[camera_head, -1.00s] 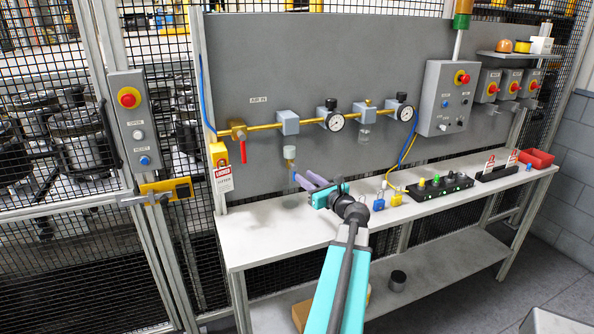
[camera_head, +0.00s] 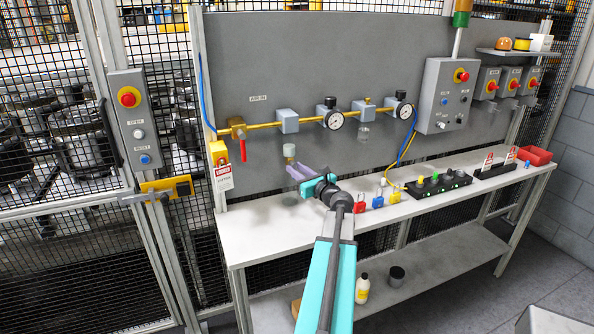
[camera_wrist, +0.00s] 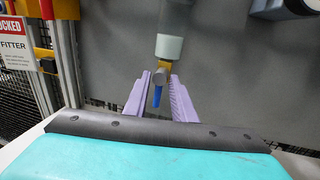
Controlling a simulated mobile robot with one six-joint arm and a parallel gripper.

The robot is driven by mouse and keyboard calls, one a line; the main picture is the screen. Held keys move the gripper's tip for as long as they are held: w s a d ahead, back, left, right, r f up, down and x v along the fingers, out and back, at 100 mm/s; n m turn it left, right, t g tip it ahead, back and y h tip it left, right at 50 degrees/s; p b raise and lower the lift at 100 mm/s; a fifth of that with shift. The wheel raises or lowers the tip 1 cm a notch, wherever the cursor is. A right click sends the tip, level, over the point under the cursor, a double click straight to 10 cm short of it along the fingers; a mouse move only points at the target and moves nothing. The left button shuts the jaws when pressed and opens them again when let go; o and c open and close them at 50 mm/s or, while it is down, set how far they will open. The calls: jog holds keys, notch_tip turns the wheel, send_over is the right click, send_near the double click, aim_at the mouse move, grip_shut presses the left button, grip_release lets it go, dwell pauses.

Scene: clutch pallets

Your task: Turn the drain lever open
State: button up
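The drain lever (camera_wrist: 157,96) is a small blue handle hanging down from a brass drain fitting (camera_wrist: 164,68). The fitting sits under a pale filter bowl (camera_wrist: 169,47), which also shows on the grey panel in the head view (camera_head: 289,150). My gripper (camera_wrist: 161,76) is open, with one lavender finger on each side of the lever. Gaps show between the lever and both fingers, and nothing is held. In the head view my gripper (camera_head: 297,172) is just below the bowl and hides the lever.
A brass air pipe (camera_head: 262,126) with a red-handled valve (camera_head: 242,149) and gauges runs above. A LOCKED tag (camera_head: 223,177) hangs at left.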

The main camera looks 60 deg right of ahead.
grip_shut()
jog(key=shift+n+b, duration=0.3)
jog(key=n+g+b, duration=0.1)
jog(key=n+b, duration=0.2)
jog(key=n, duration=0.2)
jog(key=n+g+h+b, duration=0.1)
jog(key=n+b, duration=0.3)
jog(key=n, duration=0.1)
jog(key=n+g+b, duration=0.1)
jog(key=n+b, duration=0.3)
jog(key=n, duration=0.1)
jog(key=shift+r+g+h, duration=0.3)
dwell(0.4)
jog(key=shift+o, duration=1.1)
grip_release()
